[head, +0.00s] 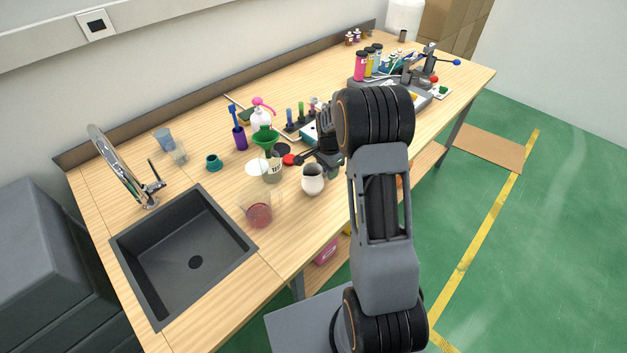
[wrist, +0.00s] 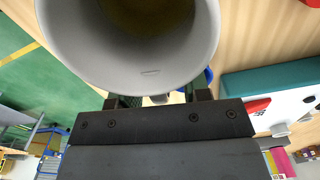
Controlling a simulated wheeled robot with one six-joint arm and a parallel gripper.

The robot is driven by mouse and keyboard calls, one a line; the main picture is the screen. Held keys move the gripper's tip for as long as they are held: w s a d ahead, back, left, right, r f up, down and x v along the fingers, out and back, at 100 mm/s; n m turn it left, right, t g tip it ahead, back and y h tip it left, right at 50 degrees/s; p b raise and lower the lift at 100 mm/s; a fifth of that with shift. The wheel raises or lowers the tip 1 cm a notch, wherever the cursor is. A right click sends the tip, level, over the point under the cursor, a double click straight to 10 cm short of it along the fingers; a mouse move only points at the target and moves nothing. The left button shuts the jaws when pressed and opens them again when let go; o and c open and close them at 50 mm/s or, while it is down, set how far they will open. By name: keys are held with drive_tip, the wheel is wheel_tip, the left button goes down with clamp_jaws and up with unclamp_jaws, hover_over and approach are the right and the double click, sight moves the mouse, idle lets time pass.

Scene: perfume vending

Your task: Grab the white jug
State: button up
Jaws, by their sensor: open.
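The white jug (head: 312,182) stands upright near the front edge of the wooden bench, its dark open mouth facing up. My gripper (head: 304,159) is open, just behind the jug in the head view and very close to it. In the wrist view the jug's pale rim and wall (wrist: 75,45) fill the top middle, directly in front of the gripper (wrist: 155,98). The jug hides most of the fingers there, so I cannot tell whether they touch it.
A clear beaker with red liquid (head: 259,213) stands left of the jug. A beaker holding a green funnel (head: 266,136) stands behind it. The sink (head: 185,255) is at the left. A teal and white box (wrist: 280,92) lies right of the gripper in the wrist view.

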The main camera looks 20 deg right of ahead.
drive_tip(key=shift+c, duration=0.3)
clamp_jaws()
drive_tip(key=shift+r, duration=0.25)
idle(0.4)
